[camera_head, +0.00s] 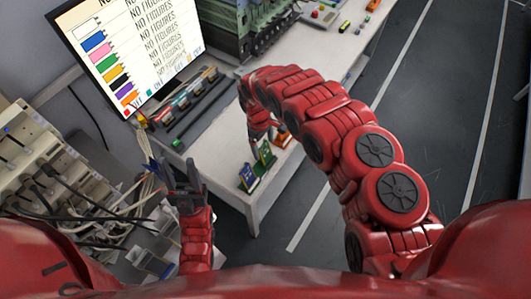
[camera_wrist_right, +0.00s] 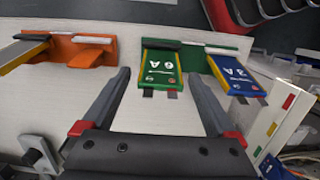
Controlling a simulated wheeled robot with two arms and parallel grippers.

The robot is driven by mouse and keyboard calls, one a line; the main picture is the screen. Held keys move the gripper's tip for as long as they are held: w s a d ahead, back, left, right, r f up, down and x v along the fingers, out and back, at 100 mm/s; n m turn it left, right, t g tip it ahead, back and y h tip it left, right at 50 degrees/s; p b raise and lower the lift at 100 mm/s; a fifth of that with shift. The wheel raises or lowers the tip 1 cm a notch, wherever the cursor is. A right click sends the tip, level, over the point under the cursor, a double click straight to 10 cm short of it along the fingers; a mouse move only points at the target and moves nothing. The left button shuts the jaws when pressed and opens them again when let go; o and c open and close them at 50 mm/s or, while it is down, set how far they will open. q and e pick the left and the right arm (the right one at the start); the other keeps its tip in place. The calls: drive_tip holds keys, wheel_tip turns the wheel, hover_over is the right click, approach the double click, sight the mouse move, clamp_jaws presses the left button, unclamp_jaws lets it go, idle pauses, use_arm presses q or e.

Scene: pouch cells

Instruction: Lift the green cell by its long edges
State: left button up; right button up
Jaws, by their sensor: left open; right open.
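The green cell (camera_wrist_right: 163,78) is a flat green pouch marked "6 A", with yellow side edges and two grey tabs, set against a green holder in the right wrist view. It also shows in the head view (camera_head: 265,154) near the bench's front corner. My right gripper (camera_wrist_right: 160,76) is open, one finger on each side of the green cell's long edges, with gaps showing; whether the fingers are at its height I cannot tell. In the head view the right gripper is largely hidden by its arm. My left gripper (camera_head: 180,180) is open and empty, left of the bench.
A blue cell (camera_wrist_right: 238,76) marked "3 A" sits close to the right of the green cell, near my right finger. An orange holder (camera_wrist_right: 80,48) is on the other side. The bench (camera_head: 215,160) also carries a rack of cells (camera_head: 188,97) and a monitor (camera_head: 130,45).

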drive_tip(key=shift+s, duration=0.1)
drive_tip(key=shift+c, duration=1.2)
drive_tip(key=c, duration=0.7)
drive_tip(key=shift+o, duration=0.2)
wheel_tip(320, 180, up, 7)
drive_tip(key=w+a+p, duration=0.1)
drive_tip(key=p, duration=0.1)
drive_tip(key=shift+a, duration=0.25)
drive_tip(key=shift+w, duration=0.1)
